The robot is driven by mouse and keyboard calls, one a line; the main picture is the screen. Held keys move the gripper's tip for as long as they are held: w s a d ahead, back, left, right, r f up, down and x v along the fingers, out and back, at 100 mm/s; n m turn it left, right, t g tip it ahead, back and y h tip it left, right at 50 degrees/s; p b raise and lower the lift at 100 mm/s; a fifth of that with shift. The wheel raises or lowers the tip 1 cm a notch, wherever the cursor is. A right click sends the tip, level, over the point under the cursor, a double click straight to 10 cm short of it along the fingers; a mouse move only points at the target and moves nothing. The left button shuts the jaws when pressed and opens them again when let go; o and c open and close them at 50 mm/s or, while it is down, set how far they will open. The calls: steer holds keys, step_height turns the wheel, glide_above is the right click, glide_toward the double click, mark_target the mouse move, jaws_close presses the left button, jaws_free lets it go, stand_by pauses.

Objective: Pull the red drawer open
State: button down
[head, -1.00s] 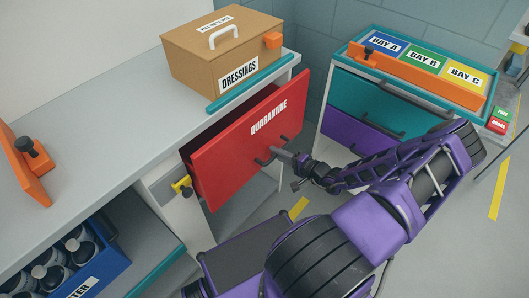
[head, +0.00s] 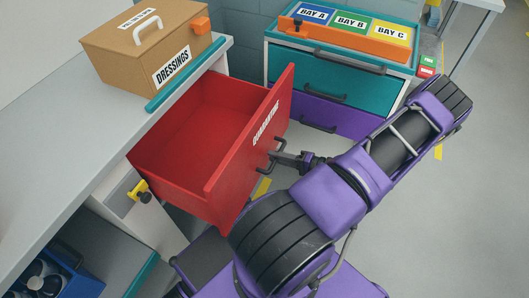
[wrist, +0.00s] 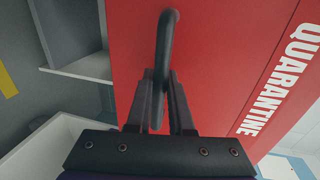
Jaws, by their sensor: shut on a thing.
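The red drawer (head: 236,162), marked QUARANTINE, stands well out from the grey-topped counter, and its empty red inside shows in the head view. Its front also fills much of the wrist view (wrist: 215,60). My gripper (head: 283,157) is at the drawer front, shut on the dark bar handle (wrist: 167,40). In the wrist view both fingers (wrist: 160,85) sit either side of the handle. Part of the handle is hidden between the fingers.
A cardboard DRESSINGS box (head: 150,50) stands on the counter (head: 80,120). A yellow latch (head: 139,190) is on the counter's front by the drawer. A teal and purple drawer unit (head: 335,80) stands behind my arm.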

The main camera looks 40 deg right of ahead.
steer(key=shift+s+d, duration=0.2)
steer(key=shift+s, duration=0.15)
steer(key=c, duration=0.8)
jaws_free()
steer(key=v, duration=1.7)
steer(key=shift+s, duration=0.2)
